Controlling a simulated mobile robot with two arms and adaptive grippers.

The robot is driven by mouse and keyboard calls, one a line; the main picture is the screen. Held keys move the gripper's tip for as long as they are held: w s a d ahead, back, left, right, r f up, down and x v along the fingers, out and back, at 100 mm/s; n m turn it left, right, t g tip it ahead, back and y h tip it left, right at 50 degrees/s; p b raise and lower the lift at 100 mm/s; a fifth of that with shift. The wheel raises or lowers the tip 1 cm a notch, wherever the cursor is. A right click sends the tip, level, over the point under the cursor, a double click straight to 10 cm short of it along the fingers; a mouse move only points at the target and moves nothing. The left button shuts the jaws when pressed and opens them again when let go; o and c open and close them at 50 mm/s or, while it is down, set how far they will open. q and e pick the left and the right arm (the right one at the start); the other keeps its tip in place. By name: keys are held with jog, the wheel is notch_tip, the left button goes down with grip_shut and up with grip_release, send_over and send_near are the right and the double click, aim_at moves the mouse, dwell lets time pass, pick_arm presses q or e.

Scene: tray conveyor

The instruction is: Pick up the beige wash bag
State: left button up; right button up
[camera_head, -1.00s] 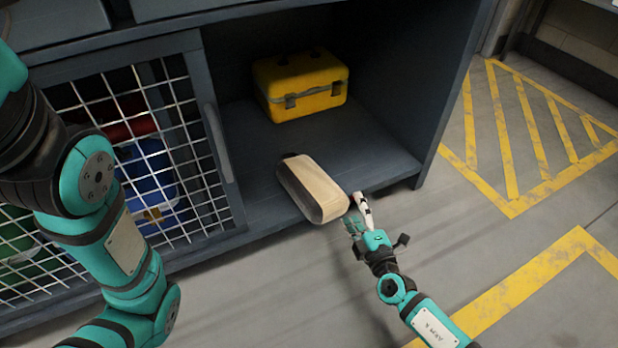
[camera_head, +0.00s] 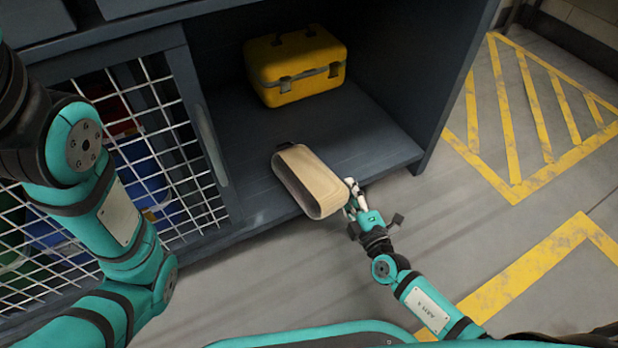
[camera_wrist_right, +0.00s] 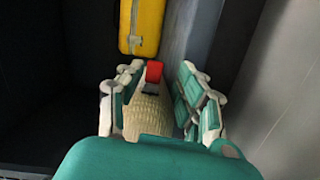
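The beige wash bag (camera_head: 308,180) is a long, rounded bag at the front edge of the open shelf, its near end out over the edge. My right gripper (camera_head: 351,202) is at the bag's near right end, its white-tipped fingers against it. In the right wrist view, the ribbed beige bag (camera_wrist_right: 148,114) fills most of the space between the two fingers of the right gripper (camera_wrist_right: 153,105). The fingers look shut on it, though part of the contact is hidden. Whether the bag is clear of the shelf is hard to tell. My left arm comes in from the left; its gripper is out of frame.
A yellow case (camera_head: 294,68) stands deeper on the shelf (camera_head: 372,142) and also shows in the wrist view (camera_wrist_right: 141,26). A wire-mesh door (camera_head: 165,165) covers the bins at left. Open floor with yellow markings (camera_head: 520,270) lies at right.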

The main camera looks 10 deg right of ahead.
grip_shut()
jog(key=shift+w+r, duration=0.1)
jog(key=shift+r, duration=0.15)
